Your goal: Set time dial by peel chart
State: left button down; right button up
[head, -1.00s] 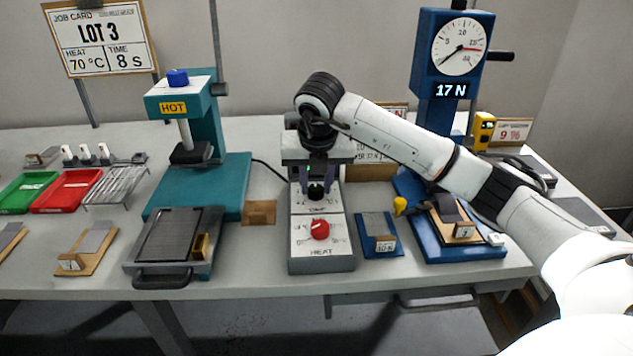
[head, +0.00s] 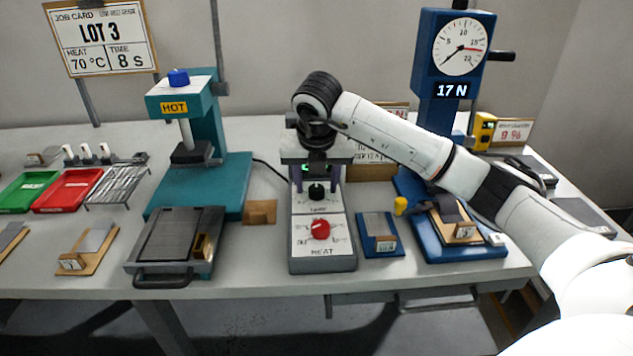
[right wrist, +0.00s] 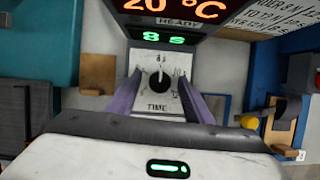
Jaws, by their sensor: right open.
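The time dial is a small black knob (head: 316,191) on the grey control box (head: 322,262). In the right wrist view the knob (right wrist: 157,80) sits above the word TIME, its pale mark pointing roughly up. The green readout (right wrist: 163,39) above it shows 8 s. My right gripper (head: 316,180) is open, its purple fingers standing either side of the knob and apart from it. A printed card (head: 372,155), perhaps the peel chart, is partly hidden behind my right arm. The job card (head: 100,38) reads LOT 3, 70 °C, 8 s. My left gripper is out of view.
The red heat knob (head: 320,230) is nearer the front of the box. A teal press (head: 205,180) marked HOT stands left, and a blue pull tester (head: 437,110) reading 17 N right. A blue sample block (head: 378,222) lies close to the box's right side.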

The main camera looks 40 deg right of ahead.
jog(key=shift+r, duration=0.1)
jog(key=v, duration=1)
jog(key=shift+s, duration=0.15)
